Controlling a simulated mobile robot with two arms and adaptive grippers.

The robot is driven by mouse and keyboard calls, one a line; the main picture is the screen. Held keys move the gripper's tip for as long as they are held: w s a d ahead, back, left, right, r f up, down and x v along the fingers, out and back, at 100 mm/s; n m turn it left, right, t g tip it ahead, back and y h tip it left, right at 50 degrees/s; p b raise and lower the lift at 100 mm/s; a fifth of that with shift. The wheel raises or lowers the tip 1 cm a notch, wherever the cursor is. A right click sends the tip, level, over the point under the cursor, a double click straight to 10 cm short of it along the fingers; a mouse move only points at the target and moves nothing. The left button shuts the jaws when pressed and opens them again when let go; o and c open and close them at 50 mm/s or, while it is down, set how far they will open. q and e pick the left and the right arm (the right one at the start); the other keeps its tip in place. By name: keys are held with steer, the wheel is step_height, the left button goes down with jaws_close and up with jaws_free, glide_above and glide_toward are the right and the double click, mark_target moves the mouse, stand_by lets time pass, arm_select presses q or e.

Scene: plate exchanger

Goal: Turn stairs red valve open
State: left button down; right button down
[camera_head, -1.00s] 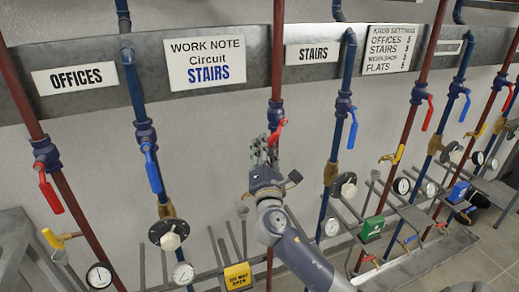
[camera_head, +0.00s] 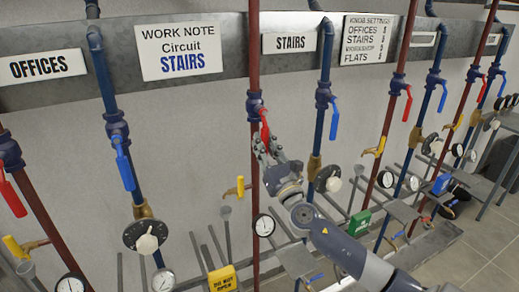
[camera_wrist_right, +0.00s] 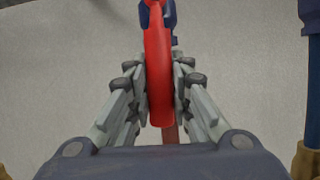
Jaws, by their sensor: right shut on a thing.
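The red valve handle (camera_head: 265,124) sits on the red pipe (camera_head: 254,60) near the STAIRS sign (camera_head: 289,42) and hangs downward, slightly tilted. My right gripper (camera_head: 267,146) is at the handle's lower part. In the right wrist view the red handle (camera_wrist_right: 158,65) stands between the fingers of my right gripper (camera_wrist_right: 159,85), which are shut on it from both sides. The handle's blue valve body (camera_wrist_right: 171,15) shows at the top there. My left gripper is not in view.
A blue-handled valve (camera_head: 333,118) on the blue pipe stands just right of my right gripper. A yellow tap (camera_head: 238,188) and a gauge (camera_head: 264,225) are lower left of it.

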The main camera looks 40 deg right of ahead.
steer(key=shift+d+n+y, duration=0.25)
steer(key=shift+n+y, duration=0.15)
steer(key=shift+n, duration=0.1)
steer(key=c, duration=1.4)
jaws_free()
steer(key=v, duration=1.2)
steer(key=shift+f, duration=0.15)
steer(key=shift+d, duration=0.1)
